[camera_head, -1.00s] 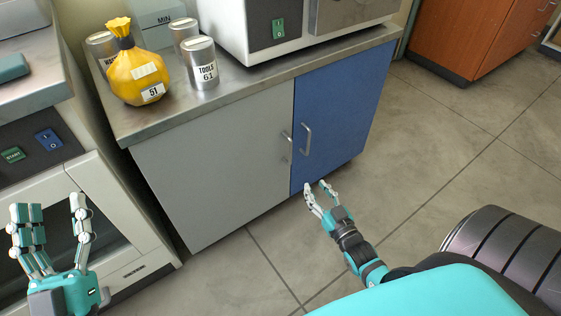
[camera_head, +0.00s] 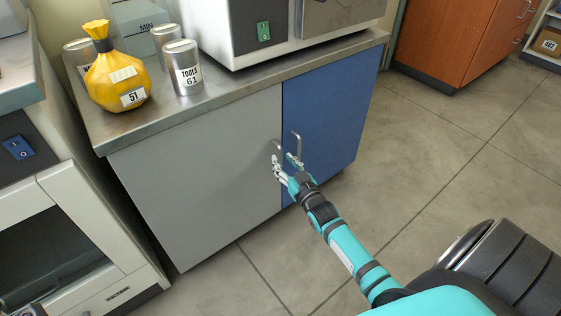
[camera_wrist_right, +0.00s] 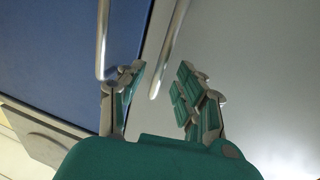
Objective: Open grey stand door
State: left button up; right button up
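The grey stand door (camera_head: 205,180) is closed, left of the blue door (camera_head: 330,120) on the same stand. The grey door's handle (camera_head: 276,150) is partly hidden by my right gripper (camera_head: 281,171) in the head view. In the right wrist view, my right gripper (camera_wrist_right: 158,92) is open, and the lower end of the grey door's handle (camera_wrist_right: 166,50) shows between its fingers. I cannot tell if they touch. The blue door's handle (camera_wrist_right: 102,40) passes by the left finger. Only a sliver of what looks like my left gripper shows at the lower left corner of the head view.
Another appliance (camera_head: 75,220) stands close at left. A wooden cabinet (camera_head: 455,40) is at back right. The floor before the stand is clear.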

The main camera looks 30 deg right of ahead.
jog(key=shift+w+d+b, duration=0.15)
jog(key=shift+w+b, duration=0.15)
jog(key=shift+w, duration=1.05)
jog(key=shift+c, duration=0.3)
grip_shut()
